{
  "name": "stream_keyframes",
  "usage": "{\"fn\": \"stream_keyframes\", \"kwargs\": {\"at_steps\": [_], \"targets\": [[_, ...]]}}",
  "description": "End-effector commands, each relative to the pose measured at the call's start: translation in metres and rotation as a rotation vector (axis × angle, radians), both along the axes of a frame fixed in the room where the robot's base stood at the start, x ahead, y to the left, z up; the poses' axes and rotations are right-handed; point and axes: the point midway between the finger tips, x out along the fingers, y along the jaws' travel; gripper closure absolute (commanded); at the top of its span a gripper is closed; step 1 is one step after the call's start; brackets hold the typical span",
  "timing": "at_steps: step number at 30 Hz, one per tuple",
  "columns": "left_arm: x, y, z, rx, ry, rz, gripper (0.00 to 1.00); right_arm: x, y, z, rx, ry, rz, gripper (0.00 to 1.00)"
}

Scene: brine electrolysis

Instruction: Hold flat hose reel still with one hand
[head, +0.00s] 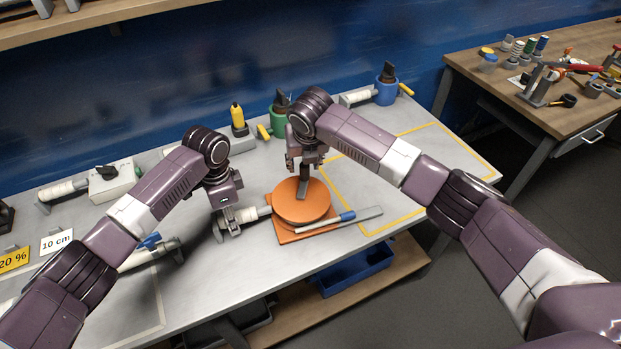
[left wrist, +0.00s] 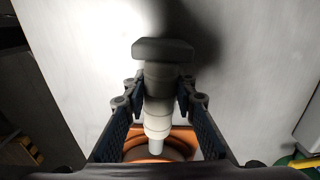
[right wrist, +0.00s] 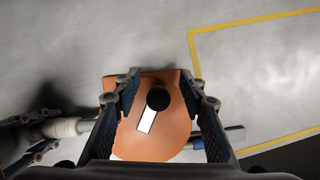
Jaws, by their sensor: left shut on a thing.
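The flat hose reel (head: 310,210) is an orange disc on an orange base plate on the grey bench. It also shows in the right wrist view (right wrist: 145,145), with a dark round knob (right wrist: 158,99) and a pale strip on top. My right gripper (head: 303,172) points down over the reel, its fingers apart on either side of the knob. My left gripper (head: 232,226) is left of the reel, shut on a pale stepped cylindrical fitting (left wrist: 157,85) with a grey end; its fingers flank it. Orange shows behind the fitting in the left wrist view.
A silver bar with a blue part (head: 346,216) lies along the reel's front edge. Green (head: 279,122) and blue (head: 386,92) holders stand at the back. A yellow outline (head: 425,128) marks clear bench to the right. A blue bin (head: 350,270) sits below.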

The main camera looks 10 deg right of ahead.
Motion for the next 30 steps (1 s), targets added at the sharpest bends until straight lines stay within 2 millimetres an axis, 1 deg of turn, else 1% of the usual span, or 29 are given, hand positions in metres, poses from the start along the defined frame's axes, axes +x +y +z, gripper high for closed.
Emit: {"fn": "stream_keyframes", "kwargs": {"at_steps": [1, 3, 16, 21, 29, 30], "targets": [[-0.001, -0.001, -0.001, -0.002, 0.002, -0.001, 1.00, 0.001, 0.000, 0.007, 0.000, -0.003, 0.000, 0.61], [-0.001, -0.002, -0.001, -0.002, 0.002, -0.002, 1.00, 0.001, 0.000, 0.014, 0.000, -0.003, 0.000, 0.61], [-0.001, -0.003, -0.001, -0.005, 0.002, -0.003, 1.00, 0.001, -0.001, 0.055, 0.000, -0.003, -0.001, 0.61], [-0.001, -0.003, 0.000, -0.005, 0.002, -0.003, 1.00, 0.000, -0.001, 0.061, -0.001, -0.001, -0.001, 0.61], [-0.001, -0.003, 0.000, -0.004, 0.001, -0.003, 1.00, 0.000, 0.000, 0.060, -0.001, -0.001, -0.001, 0.61], [-0.001, -0.003, 0.000, -0.004, 0.001, -0.003, 0.74, 0.000, 0.000, 0.060, -0.001, -0.001, 0.000, 0.61]]}}
